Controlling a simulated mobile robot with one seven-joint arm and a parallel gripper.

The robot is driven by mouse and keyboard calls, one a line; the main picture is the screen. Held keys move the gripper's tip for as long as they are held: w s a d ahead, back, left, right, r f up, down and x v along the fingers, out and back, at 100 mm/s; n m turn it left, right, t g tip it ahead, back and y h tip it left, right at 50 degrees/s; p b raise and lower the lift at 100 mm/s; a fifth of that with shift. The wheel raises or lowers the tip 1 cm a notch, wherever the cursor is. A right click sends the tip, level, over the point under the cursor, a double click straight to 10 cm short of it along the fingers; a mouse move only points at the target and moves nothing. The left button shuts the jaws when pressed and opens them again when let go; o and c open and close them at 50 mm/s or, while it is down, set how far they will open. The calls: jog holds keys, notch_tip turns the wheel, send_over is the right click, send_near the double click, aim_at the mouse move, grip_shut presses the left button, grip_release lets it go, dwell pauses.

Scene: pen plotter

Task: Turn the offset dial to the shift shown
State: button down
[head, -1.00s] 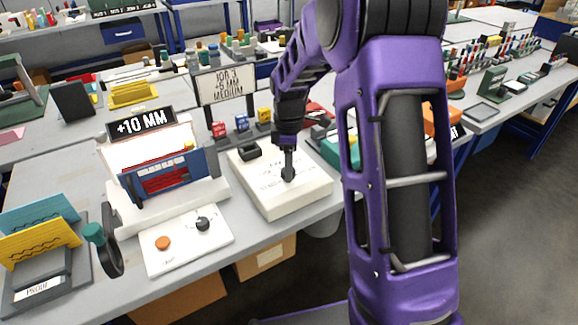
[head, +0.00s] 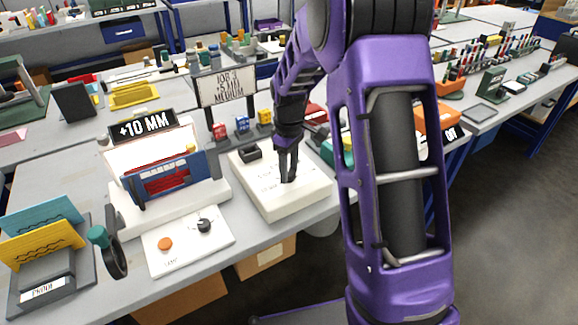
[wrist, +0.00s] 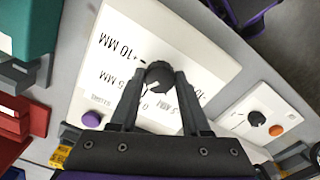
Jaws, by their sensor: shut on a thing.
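The offset dial (wrist: 158,75) is a black ribbed knob with a white mark, on a white box (head: 302,206) printed with shift labels, +10 MM among them. My gripper (wrist: 159,79) has a finger on each side of the dial and is shut on it. In the head view my gripper (head: 287,179) reaches down onto the box, and its fingers hide the dial. The job sign (head: 228,87) reads JOB 3, 5 MM, MEDIUM; its plus or minus sign is unclear. The black display (head: 145,125) reads +10 MM. Which label the dial's mark meets is hard to tell.
A white panel (head: 190,255) with an orange button (head: 165,244) and a black knob (head: 204,226) lies left of the box. A proof stand (head: 44,287) is at front left.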

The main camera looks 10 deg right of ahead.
jog(key=m+p, duration=0.1)
jog(key=m, duration=0.5)
jog(key=shift+r, duration=0.1)
jog(key=m+p, duration=0.1)
jog(key=m, duration=0.5)
jog(key=shift+a, duration=0.1)
dwell(0.4)
jog(key=shift+c, duration=1.9)
grip_release()
notch_tip(320, 180, up, 17)
jog(key=p, duration=0.2)
jog(key=shift+r+p, duration=0.15)
jog(key=shift+p, duration=0.15)
